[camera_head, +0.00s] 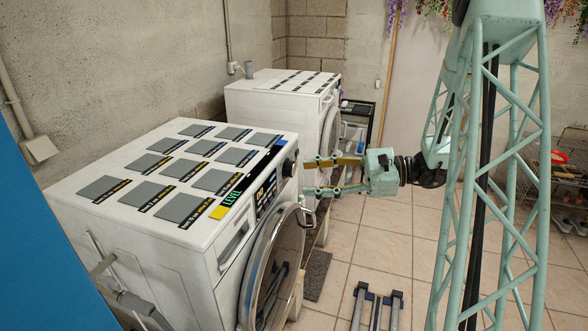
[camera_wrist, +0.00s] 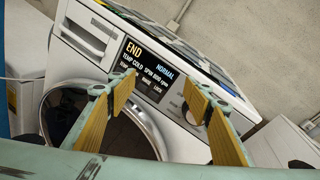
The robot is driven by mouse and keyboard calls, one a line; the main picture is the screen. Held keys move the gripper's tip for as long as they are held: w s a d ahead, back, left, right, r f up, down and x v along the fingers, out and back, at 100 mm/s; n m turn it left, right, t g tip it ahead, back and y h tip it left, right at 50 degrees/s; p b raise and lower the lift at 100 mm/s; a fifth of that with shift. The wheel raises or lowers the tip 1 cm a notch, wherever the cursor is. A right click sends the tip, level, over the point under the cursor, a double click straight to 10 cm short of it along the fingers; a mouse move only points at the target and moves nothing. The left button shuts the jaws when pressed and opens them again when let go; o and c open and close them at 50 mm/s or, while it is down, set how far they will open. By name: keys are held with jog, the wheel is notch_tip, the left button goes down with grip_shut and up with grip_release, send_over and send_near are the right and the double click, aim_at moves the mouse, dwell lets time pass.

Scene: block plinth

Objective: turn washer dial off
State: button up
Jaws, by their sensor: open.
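The dial (camera_wrist: 187,113) shows there only in part, largely hidden by the right-hand finger. My gripper (camera_head: 305,176) is open and empty, with its fingers pointing at the panel near the dial. In the wrist view my gripper (camera_wrist: 159,80) has its two yellow-padded fingers spread apart. I cannot tell whether a finger touches the panel.
The round washer door (camera_head: 272,268) bulges out below the panel. A second white washer (camera_head: 275,105) stands behind, against the wall. A dark rack (camera_head: 357,113) is beyond it. Open tiled floor (camera_head: 385,245) lies to the right, with grey metal bars (camera_head: 376,305) near the front.

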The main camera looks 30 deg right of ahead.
aim_at(294, 169)
jog(key=w+d+f+m+t+h, duration=0.1)
jog(key=w+d+f+m+t, duration=0.2)
jog(key=d, duration=0.7)
jog(key=shift+d+f+m+t+h+p, duration=0.35)
jog(key=shift+f+m+t+p, duration=0.2)
jog(key=shift+f, duration=0.4)
jog(key=shift+w, duration=0.2)
jog(key=shift+p+x, duration=0.4)
jog(key=shift+x, duration=6.4)
jog(key=shift+r, duration=0.1)
jog(key=shift+c, duration=0.4)
jog(key=c, duration=0.8)
